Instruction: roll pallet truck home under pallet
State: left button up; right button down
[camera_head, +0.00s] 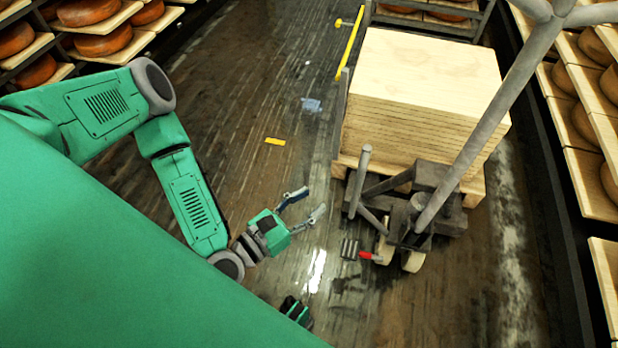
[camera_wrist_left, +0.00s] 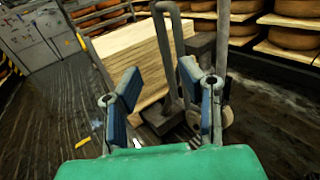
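The pallet truck (camera_head: 436,196) stands on the wet floor at the right, its dark body at the near end of the pallet and its grey handle frame rising to the upper right. A red pedal (camera_head: 369,256) shows beside its pale wheels. The wooden pallet (camera_head: 476,188) bears a tall stack of boards (camera_head: 420,85); how far the forks reach under it is hidden. My left gripper (camera_head: 305,203) is open and empty, left of the truck and apart from it. In the left wrist view its spread fingers (camera_wrist_left: 165,110) frame the truck's grey tube (camera_wrist_left: 165,55). Part of my right gripper (camera_head: 296,310) shows at the bottom edge.
Shelves of cheese wheels (camera_head: 103,42) line the left, and more shelves (camera_head: 590,110) line the right. A yellow bar (camera_head: 350,42) stands left of the stack. A yellow piece (camera_head: 275,141) and a bluish scrap (camera_head: 311,105) lie on the otherwise open floor.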

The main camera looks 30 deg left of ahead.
pick_arm(q)
jog(key=v, duration=1.2)
jog(key=shift+f, duration=0.1)
jog(key=shift+c, duration=0.3)
grip_shut()
